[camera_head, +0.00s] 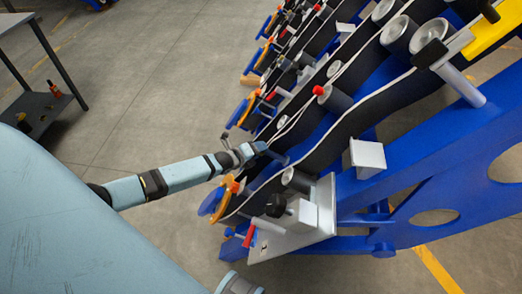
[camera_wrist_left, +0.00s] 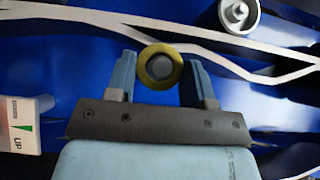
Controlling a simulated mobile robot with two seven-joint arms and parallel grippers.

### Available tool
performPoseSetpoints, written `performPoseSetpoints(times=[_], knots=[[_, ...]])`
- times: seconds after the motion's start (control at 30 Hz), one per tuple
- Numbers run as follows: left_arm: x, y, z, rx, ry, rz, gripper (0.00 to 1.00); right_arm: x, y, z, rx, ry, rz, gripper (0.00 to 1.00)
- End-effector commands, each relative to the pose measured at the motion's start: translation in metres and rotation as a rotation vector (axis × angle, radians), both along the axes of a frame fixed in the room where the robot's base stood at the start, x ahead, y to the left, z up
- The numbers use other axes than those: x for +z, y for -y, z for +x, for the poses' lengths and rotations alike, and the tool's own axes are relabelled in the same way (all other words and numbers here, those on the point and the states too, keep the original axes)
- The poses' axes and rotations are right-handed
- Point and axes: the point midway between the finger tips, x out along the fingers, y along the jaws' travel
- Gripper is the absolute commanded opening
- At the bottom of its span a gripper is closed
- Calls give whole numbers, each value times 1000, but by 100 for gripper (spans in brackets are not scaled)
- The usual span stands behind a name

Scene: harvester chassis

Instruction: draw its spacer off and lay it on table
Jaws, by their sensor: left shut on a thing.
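The spacer (camera_wrist_left: 160,67) is a yellow ring with a dark grey round centre in the left wrist view. My left gripper (camera_wrist_left: 160,80) is shut on it, with one light blue finger on each side. In the head view my left arm reaches from the left to the chassis, and the left gripper (camera_head: 262,149) is at its near side. The spacer is too small to make out there. I cannot tell whether it still sits around a shaft. A table (camera_head: 12,22) stands at the upper left.
The blue chassis (camera_head: 420,190) with black wavy belts, rollers and orange-and-blue discs fills the right. A silver plate (camera_head: 290,243) with a grey block lies below the gripper. A red bottle (camera_head: 54,89) stands on the table's lower shelf. The floor (camera_head: 150,80) between is clear.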

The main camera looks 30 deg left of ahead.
Motion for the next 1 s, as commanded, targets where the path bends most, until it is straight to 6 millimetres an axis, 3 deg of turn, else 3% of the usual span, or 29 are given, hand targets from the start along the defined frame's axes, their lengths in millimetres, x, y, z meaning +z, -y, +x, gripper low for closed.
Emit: performPoseSetpoints(times=[1.0], knots=[[22, -33, -16, 0, 0, -1, 22, 5, 3, -2, -4, -18, -21, 44]])
